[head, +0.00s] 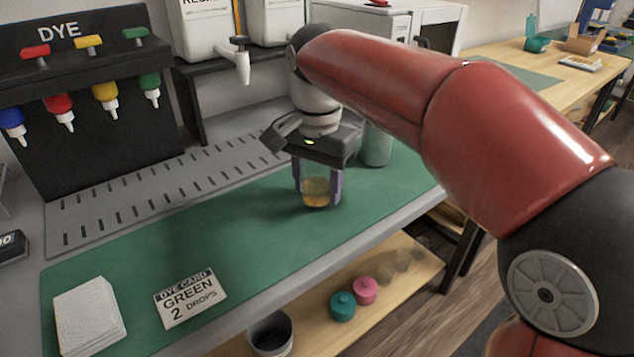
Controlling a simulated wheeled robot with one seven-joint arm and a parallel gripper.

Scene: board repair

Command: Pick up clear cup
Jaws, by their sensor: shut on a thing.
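The clear cup (317,192) stands upright on the green mat (230,232), with amber liquid in its lower part. My gripper (319,183) reaches down from above and is shut on the cup, one finger on its left side and one on its right. The cup's top is hidden by the gripper body. The cup's base looks at or very close to the mat; I cannot tell whether it touches.
A clear jar (376,147) stands just behind and right of my gripper. The dye rack (95,95) with several bottles is at left. A dye card (190,298) reading "GREEN 2 DROPS" and a white stack (90,315) lie in front. The mat's middle is clear.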

